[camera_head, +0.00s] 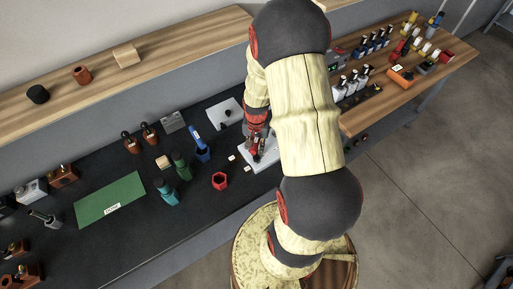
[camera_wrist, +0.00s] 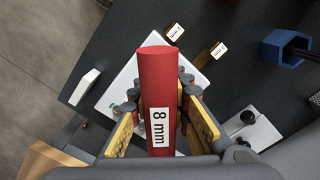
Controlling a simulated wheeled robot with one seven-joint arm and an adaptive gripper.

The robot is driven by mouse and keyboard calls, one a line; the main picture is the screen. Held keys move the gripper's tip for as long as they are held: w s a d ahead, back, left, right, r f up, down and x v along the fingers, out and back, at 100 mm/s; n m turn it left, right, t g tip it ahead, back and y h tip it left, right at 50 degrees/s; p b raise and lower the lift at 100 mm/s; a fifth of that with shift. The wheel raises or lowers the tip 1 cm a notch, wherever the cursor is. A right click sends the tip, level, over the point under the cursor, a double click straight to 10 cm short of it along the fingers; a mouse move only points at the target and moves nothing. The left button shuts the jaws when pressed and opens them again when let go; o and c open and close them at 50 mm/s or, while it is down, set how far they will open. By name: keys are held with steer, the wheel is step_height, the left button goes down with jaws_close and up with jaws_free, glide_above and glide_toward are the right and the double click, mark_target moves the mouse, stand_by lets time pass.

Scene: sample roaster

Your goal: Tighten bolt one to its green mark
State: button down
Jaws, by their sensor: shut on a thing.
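My gripper (camera_wrist: 160,92) is shut on a red tool (camera_wrist: 158,70) with a white "8 mm" label, seen nearly end-on in the wrist view. In the head view, my gripper (camera_head: 258,147) is low over a white plate (camera_head: 270,156) on the dark bench top. The plate (camera_wrist: 122,78) also shows beneath the tool in the wrist view. A small, faint green patch (camera_wrist: 114,103) shows on it, left of the tool. Tool and fingers cover the plate's middle, so I cannot see bolt one or whether the tool touches it.
A red holder (camera_head: 219,181) looks empty left of the plate. A blue tool (camera_head: 198,136) stands in a blue holder (camera_head: 203,154). Another white plate (camera_head: 225,113) with a black knob lies behind. A green mat (camera_head: 110,199) and several bottles stand left.

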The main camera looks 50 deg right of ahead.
stand_by(0.3)
steer(key=m, duration=0.3)
steer(key=shift+m, duration=0.4)
steer(key=shift+m, duration=0.9)
steer(key=shift+w+m, duration=0.1)
steer(key=shift+m, duration=1)
steer(key=m, duration=0.3)
steer(key=shift+m, duration=0.3)
